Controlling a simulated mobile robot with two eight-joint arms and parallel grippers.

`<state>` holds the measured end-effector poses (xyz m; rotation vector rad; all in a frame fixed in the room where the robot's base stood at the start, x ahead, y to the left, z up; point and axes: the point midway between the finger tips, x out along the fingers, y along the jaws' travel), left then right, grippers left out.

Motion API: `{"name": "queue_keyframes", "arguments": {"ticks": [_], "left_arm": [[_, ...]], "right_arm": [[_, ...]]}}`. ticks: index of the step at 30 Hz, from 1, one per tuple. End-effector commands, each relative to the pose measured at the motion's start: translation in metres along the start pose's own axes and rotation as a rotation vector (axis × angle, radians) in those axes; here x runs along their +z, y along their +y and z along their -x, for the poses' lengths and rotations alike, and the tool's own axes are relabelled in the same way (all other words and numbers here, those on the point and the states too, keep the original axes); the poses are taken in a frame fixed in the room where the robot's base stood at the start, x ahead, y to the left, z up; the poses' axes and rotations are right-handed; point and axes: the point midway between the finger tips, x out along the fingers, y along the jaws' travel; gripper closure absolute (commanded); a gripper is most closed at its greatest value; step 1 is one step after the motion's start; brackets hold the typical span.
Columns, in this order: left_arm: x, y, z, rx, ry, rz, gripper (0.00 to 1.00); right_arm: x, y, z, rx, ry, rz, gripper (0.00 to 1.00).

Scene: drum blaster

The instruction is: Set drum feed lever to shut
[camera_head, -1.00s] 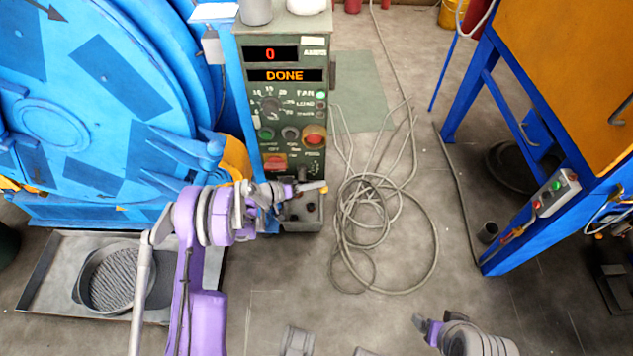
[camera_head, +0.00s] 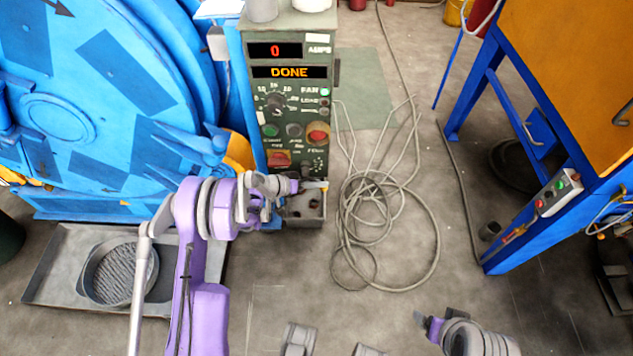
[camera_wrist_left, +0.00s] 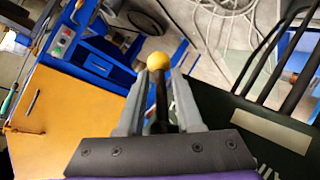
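The drum feed lever shows in the left wrist view as a dark shaft (camera_wrist_left: 161,103) with a yellow ball knob (camera_wrist_left: 158,59). It stands between the two grey fingers of my left gripper (camera_wrist_left: 161,82), with the knob near the fingertips. The fingers look apart, with small gaps beside the shaft; contact is not clear. In the head view, my left gripper (camera_head: 294,187) is at the low front of the green control panel (camera_head: 318,105), and the lever's yellow end (camera_head: 317,184) pokes out to its right. My right gripper (camera_head: 427,323) is low right, away from the panel; its fingers are unclear.
The panel display (camera_head: 289,72) reads DONE. The blue drum machine (camera_head: 75,85) stands at left, with a tray (camera_head: 60,275) below it. Coiled cable (camera_head: 385,235) lies on the floor right of the panel. A blue-legged orange machine (camera_head: 570,75) stands at right.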

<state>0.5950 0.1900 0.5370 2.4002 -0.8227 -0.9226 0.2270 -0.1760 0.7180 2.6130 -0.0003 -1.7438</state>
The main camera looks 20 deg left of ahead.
Motion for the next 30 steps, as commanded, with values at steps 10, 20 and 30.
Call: {"name": "queue_keyframes", "arguments": {"ticks": [10,20,30], "left_arm": [[0.001,0.0,0.0,0.002,-0.003,0.0,0.54],[0.0,0.0,0.049,-0.001,-0.001,0.0,0.54],[0.001,0.001,0.102,0.002,-0.004,-0.001,0.54]], "right_arm": [[0.0,0.0,0.0,0.0,0.0,0.0,0.2],[-0.003,0.0,0.009,0.0,0.003,0.0,0.2],[-0.005,0.0,0.016,0.0,0.006,0.0,0.2]]}}
